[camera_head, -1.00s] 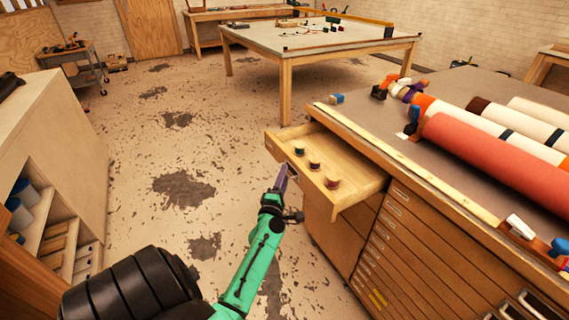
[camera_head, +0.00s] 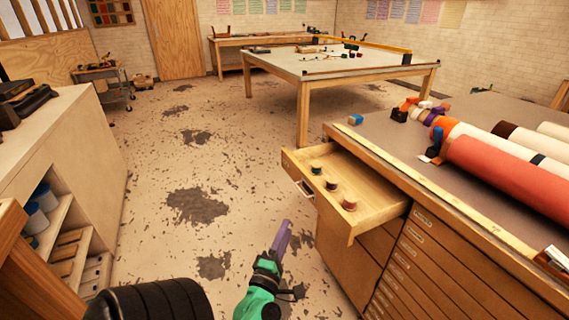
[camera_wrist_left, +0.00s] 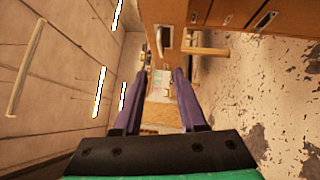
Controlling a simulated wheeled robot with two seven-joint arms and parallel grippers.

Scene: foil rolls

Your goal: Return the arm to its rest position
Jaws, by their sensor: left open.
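My left gripper (camera_head: 283,238) has purple fingers on a green and black arm. It is in front of the pulled-out wooden drawer (camera_head: 385,192), low and to the left of it, clear of its handle (camera_head: 305,189) in the picture. In the left wrist view the two purple fingers (camera_wrist_left: 160,75) stand apart with nothing between them. Three small rolls (camera_head: 331,185) sit in a row in the drawer. My right gripper is in neither view.
The drawer juts out from a cabinet (camera_head: 400,268) with large coloured rolls (camera_head: 510,168) on top. A pale shelf unit (camera_head: 75,135) stands at left. A table (camera_head: 345,70) stands further back. The worn floor (camera_head: 160,165) between them is clear.

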